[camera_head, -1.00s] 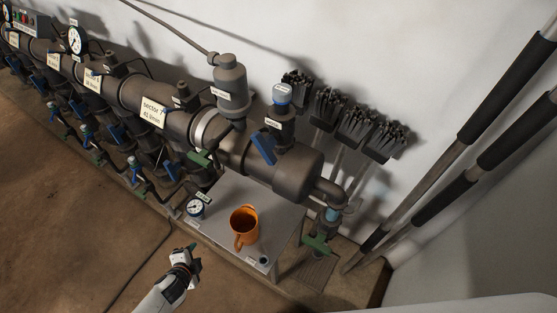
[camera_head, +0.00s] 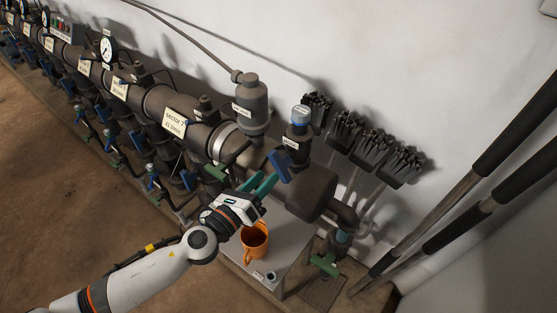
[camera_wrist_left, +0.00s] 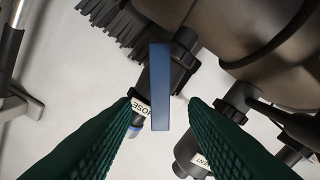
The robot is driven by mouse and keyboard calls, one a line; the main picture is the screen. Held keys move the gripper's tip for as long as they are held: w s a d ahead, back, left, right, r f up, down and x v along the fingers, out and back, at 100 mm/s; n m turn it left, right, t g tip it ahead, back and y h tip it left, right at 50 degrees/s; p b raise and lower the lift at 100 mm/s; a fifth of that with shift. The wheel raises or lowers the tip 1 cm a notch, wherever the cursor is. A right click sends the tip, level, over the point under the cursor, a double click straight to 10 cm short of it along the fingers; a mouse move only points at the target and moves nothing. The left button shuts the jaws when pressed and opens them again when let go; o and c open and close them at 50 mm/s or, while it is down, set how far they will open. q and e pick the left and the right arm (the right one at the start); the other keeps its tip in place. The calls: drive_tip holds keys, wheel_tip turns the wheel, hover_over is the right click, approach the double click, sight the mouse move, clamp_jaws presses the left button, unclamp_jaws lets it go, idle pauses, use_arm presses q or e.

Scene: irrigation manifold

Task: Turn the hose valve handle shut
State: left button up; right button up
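The hose valve handle (camera_head: 284,167) is a flat blue lever on a dark stub near the right end of the manifold, tilted in the head view. In the left wrist view the blue handle (camera_wrist_left: 159,88) stands upright in the picture, close to a white HOSE label (camera_wrist_left: 138,107). My left gripper (camera_head: 265,179) has its green fingers just left of the handle. In the wrist view its two fingers (camera_wrist_left: 160,105) are apart, one on each side of the handle, and no contact shows. My right gripper is out of view.
An orange mug (camera_head: 255,241) stands on a grey table (camera_head: 290,238) under my left wrist. A grey cylinder (camera_head: 251,103) rises left of the valve. Dark brushes (camera_head: 343,131) hang on the wall behind. Green handles (camera_head: 324,264) sit lower on the pipework.

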sight(276, 168)
use_arm(q)
drive_tip(key=x, duration=0.6)
drive_tip(key=shift+w+d+p, duration=0.1)
drive_tip(key=shift+w+p, duration=0.05)
drive_tip(key=shift+p, duration=0.15)
drive_tip(key=shift+c, duration=0.2)
clamp_jaws()
